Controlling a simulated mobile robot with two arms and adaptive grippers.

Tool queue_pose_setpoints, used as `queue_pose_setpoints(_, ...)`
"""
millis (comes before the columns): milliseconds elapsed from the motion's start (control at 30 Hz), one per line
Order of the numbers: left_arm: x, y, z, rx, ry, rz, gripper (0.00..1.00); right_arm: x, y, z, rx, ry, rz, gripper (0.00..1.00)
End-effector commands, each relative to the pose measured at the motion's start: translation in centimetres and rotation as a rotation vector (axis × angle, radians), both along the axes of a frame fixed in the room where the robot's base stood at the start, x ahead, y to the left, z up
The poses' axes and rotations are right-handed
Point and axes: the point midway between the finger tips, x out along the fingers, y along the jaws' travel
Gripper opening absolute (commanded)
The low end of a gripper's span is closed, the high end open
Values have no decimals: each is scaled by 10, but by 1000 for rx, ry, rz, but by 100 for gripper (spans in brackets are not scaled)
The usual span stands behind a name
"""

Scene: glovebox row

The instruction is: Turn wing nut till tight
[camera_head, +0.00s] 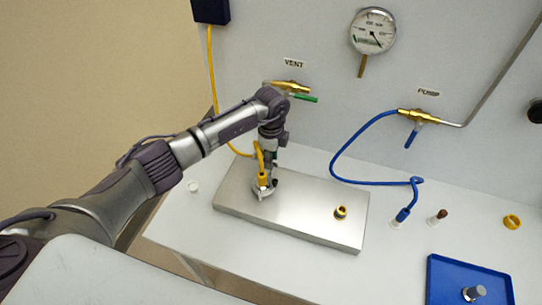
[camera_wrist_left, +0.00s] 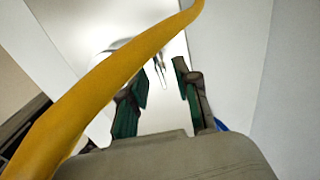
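The yellow hose (camera_head: 262,180) ends at a silver clamp (camera_head: 262,192) on the left part of the metal plate (camera_head: 300,212). My left gripper (camera_head: 273,180) is low over the plate, right beside this hose end. In the left wrist view, its two dark green fingers (camera_wrist_left: 160,82) stand apart. A small thin silver piece (camera_wrist_left: 160,66), perhaps the wing nut, shows in the gap between them; I cannot tell whether they touch it. The yellow hose (camera_wrist_left: 120,72) crosses close in front of that camera. In the head view the wing nut is too small to make out.
A brass-coloured port (camera_head: 341,212) sits on the plate's right part. A blue hose (camera_head: 350,183) runs from the pump valve (camera_head: 418,116) to the bench. A blue tray (camera_head: 448,277) and a yellow ring (camera_head: 512,222) are at right. The vent valve (camera_head: 291,88) is above my left wrist.

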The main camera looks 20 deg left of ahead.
Motion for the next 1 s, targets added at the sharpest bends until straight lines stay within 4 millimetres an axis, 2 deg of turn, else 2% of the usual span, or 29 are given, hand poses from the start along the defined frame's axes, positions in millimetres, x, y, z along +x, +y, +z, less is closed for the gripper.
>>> queue_pose_setpoints(133, 0, -1, -7, -1, 0, -1, 31, 0, 0, 2, 0, 0, 0, 53)
queue_pose_setpoints(367, 0, -1, -8, -1, -1, -1, 31, 0, 0, 2, 0, 0, 0, 53)
queue_pose_setpoints(567, 0, 0, -7, -1, -1, -1, 1, 0, 0, 2, 0, 0, 0, 53)
queue_pose_setpoints(600, 0, 0, -7, -1, -1, -1, 0, 0, 0, 2, 0, 0, 0, 53)
queue_pose_setpoints(1000, 0, 0, -8, 0, -2, -28, 0, 0, 0, -1, 0, 0, 0, 53)
